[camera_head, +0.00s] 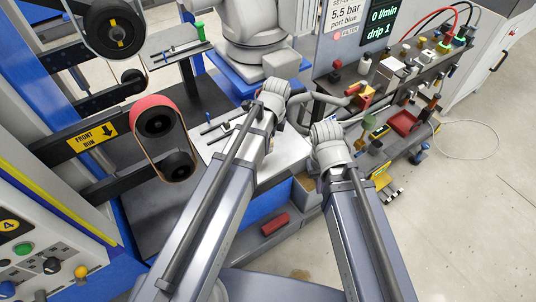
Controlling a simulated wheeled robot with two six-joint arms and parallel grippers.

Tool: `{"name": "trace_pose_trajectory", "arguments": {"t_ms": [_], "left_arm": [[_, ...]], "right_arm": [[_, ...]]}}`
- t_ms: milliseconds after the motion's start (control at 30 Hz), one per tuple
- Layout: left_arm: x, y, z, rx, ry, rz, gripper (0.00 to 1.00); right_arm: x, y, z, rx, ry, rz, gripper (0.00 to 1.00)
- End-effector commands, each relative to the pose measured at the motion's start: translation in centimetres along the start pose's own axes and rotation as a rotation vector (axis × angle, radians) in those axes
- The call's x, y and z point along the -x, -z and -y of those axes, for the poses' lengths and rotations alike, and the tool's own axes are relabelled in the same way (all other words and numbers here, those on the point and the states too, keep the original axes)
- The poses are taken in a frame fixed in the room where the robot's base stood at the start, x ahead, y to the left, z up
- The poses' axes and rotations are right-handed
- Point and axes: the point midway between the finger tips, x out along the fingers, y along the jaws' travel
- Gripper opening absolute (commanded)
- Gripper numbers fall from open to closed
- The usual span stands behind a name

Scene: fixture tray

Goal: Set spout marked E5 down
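No E5 marking is readable, so I cannot tell which part is the spout.
A belt grinder with a red wheel (152,103) stands at left. The shelf (425,85) at right is crowded with small fittings, a red bin (404,122) and cables. Open floor (470,220) is at right.

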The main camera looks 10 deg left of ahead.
Motion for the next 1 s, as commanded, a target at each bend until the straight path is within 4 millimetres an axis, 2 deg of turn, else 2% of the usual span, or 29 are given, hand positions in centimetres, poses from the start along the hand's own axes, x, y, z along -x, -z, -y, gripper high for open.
{"name": "trace_pose_trajectory", "arguments": {"t_ms": [233,533,967,1000], "left_arm": [[-0.6,0.0,0.0,0.000,0.000,0.001,0.00],[-3.9,0.4,0.0,0.000,0.000,0.001,0.00],[-4.1,0.4,0.0,0.000,0.000,0.001,0.00],[-4.1,0.4,0.0,0.000,0.000,0.000,0.54]], "right_arm": [[-0.6,0.0,0.1,0.000,0.000,0.000,0.00],[-3.9,0.2,0.4,0.000,0.000,0.000,0.00],[-4.1,0.2,0.4,0.000,0.000,0.000,0.00],[-4.1,0.2,0.4,0.000,0.000,0.000,0.00]]}}
